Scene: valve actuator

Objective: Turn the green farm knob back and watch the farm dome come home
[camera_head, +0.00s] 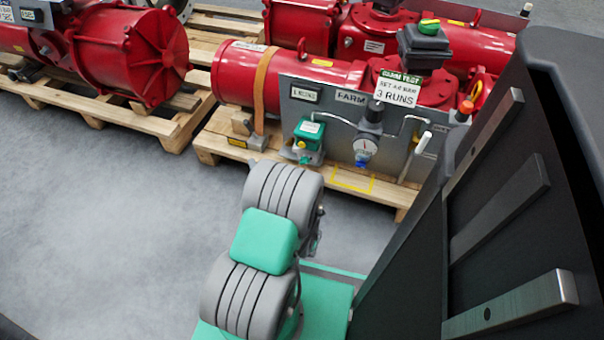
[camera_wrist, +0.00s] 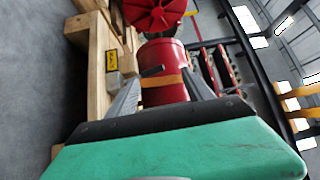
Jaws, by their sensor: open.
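The green valve box (camera_head: 309,131) sits on the left part of the grey FARM panel (camera_head: 350,97), in the head view. Knob and dome cannot be made out in the wrist view.
A round gauge (camera_head: 363,148) and a white-gripped lever (camera_head: 417,150) stand right of the valve box. The red actuator (camera_head: 240,72) rests on a wooden pallet (camera_head: 210,146). Another red actuator (camera_head: 130,55) stands left. Grey floor (camera_head: 100,220) is clear in front.

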